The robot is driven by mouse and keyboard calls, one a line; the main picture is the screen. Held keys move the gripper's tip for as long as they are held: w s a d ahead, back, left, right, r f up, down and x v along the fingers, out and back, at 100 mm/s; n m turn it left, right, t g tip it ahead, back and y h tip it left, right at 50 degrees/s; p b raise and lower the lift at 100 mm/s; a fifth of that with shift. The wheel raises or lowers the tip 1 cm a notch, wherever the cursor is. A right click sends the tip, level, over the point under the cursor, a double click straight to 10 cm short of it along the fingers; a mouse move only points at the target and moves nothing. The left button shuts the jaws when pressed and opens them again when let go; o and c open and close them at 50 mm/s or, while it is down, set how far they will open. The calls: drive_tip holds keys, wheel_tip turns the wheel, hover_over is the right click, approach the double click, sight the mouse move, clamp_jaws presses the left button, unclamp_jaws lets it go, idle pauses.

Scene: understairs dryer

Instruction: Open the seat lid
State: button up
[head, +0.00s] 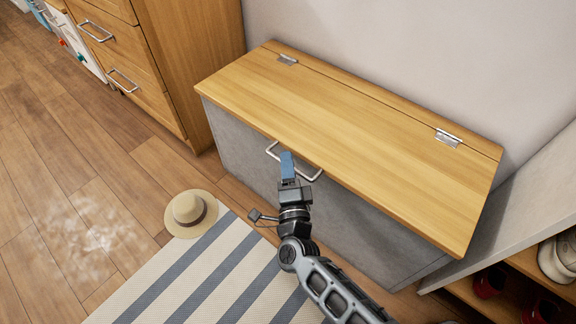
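The seat lid (340,130) is a light wooden board lying flat and shut on a grey bench box (236,138). Two metal hinges, one at the left (288,59) and one at the right (448,138), join it to a strip along the wall. A U-shaped metal handle (314,177) sticks out from the lid's front edge. My gripper (288,160), with blue fingertips, is at the middle of the handle and hides part of it. I see the fingers from above and behind; whether they are closed around the bar cannot be told.
A wooden drawer cabinet (190,50) stands left of the bench. A straw hat (191,212) lies on the floor by a striped rug (200,275). A shelf with shoes (560,255) is at the right. The wall (400,50) rises close behind the lid.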

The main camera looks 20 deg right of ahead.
drive_tip(key=shift+w, duration=0.2)
drive_tip(key=shift+c, duration=0.3)
clamp_jaws()
